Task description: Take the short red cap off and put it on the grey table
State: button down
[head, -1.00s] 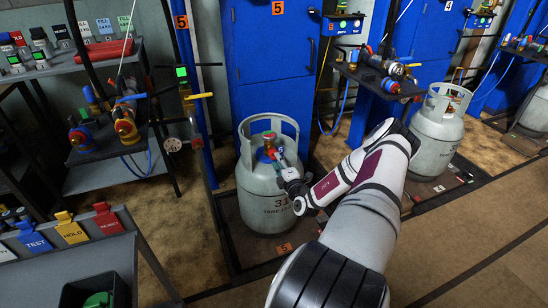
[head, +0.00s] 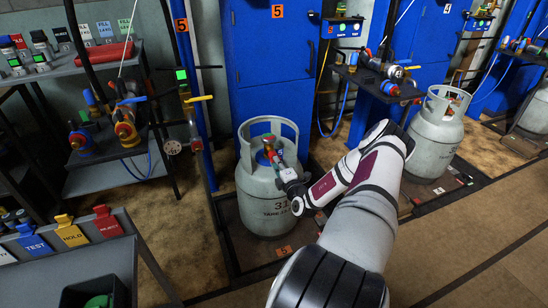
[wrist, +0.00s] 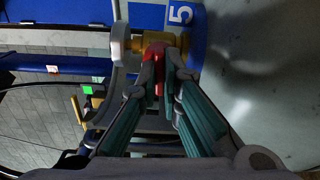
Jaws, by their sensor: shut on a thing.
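The grey gas cylinder (head: 264,205) marked 31 stands upright on a floor plate, with a collar around its valve. My gripper (head: 275,150) reaches into the collar from the right. In the wrist view its teal fingers (wrist: 166,72) are closed on the red cap (wrist: 154,50). The cap is beside the brass valve (wrist: 110,46); I cannot tell whether they still touch. The fingers hide much of the cap. A grey table (head: 35,278) with TEST, HOLD and REJECT signs is at the lower left.
A black bin (head: 72,294) with a green thing in it is on that table. A grey shelf (head: 90,60) with bottles stands at the upper left. A hose stand (head: 92,150) and blue cabinet (head: 275,85) are near the cylinder. A second cylinder (head: 432,140) stands at right.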

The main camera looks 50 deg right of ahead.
jog(key=shift+n+p, duration=0.45)
jog(key=shift+n, duration=0.85)
jog(key=shift+s+n+p, duration=0.1)
jog(key=shift+n+p, duration=0.55)
jog(key=shift+n, duration=1.05)
jog(key=shift+n, duration=0.6)
jog(key=shift+n+p, duration=0.5)
jog(key=shift+n, duration=0.6)
